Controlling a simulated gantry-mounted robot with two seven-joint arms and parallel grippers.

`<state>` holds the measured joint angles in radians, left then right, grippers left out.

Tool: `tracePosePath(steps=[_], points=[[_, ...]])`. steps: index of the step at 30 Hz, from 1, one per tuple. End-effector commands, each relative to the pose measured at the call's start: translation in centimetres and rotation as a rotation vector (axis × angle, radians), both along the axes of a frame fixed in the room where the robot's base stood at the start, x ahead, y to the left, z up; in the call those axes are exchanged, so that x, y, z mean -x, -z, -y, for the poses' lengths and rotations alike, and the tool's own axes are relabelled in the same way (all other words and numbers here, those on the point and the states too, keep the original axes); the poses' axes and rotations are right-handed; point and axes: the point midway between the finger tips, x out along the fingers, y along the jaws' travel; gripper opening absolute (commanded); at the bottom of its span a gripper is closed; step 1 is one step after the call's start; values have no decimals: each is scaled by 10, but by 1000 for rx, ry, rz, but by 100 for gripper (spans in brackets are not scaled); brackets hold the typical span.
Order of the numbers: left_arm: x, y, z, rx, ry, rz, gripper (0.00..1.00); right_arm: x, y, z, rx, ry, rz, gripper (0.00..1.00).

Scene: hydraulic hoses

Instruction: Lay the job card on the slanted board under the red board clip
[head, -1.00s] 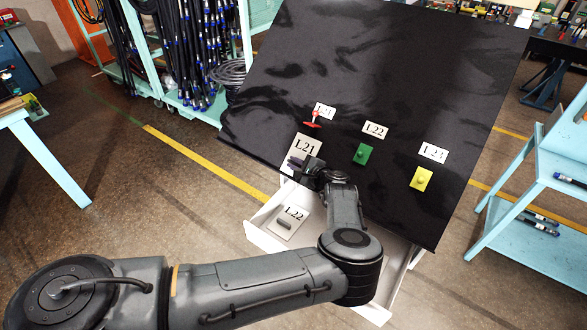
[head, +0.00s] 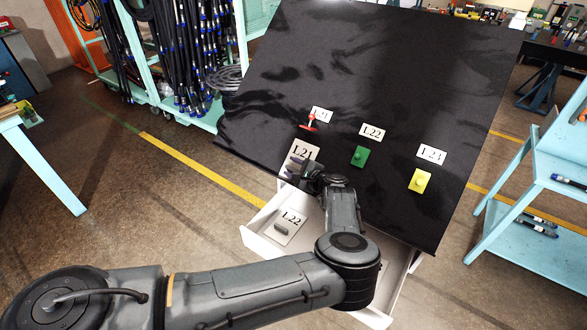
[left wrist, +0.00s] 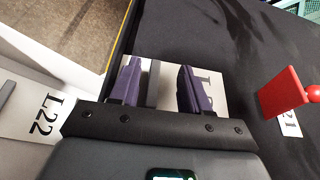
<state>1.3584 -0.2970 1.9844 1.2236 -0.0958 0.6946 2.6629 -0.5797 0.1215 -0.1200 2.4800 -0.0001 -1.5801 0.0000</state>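The white job card marked L21 (head: 303,151) lies against the lower left of the black slanted board (head: 370,70). The red board clip (head: 309,126) is just above the card in the head view, with a visible gap between them; it also shows at the right of the left wrist view (left wrist: 290,94). My left gripper (head: 303,168) is at the card's lower part. In the left wrist view its purple fingers (left wrist: 160,88) stand apart on either side of the card's grey grip bar (left wrist: 152,82), with a gap beside the bar. My right gripper is out of view.
A white tray (head: 262,240) below the board holds a card marked L22 (head: 290,226). Green (head: 360,156) and yellow (head: 419,180) clips sit to the right on the board, under labels L22 and L23. The upper board is bare.

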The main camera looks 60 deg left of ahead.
Motion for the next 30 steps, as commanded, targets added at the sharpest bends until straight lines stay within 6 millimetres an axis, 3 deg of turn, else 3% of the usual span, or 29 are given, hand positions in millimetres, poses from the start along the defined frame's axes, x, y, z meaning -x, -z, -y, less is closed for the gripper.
tracePosePath(steps=[13, 21, 27, 30], points=[[-2, -2, 10, 1, 1, 0, 46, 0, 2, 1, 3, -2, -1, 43], [-8, -17, 53, 1, 2, 2, 46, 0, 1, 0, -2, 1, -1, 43], [-11, -28, 76, 3, 1, 1, 46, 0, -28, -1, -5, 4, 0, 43], [-12, -29, 86, 3, 1, 1, 46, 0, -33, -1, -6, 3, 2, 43]])
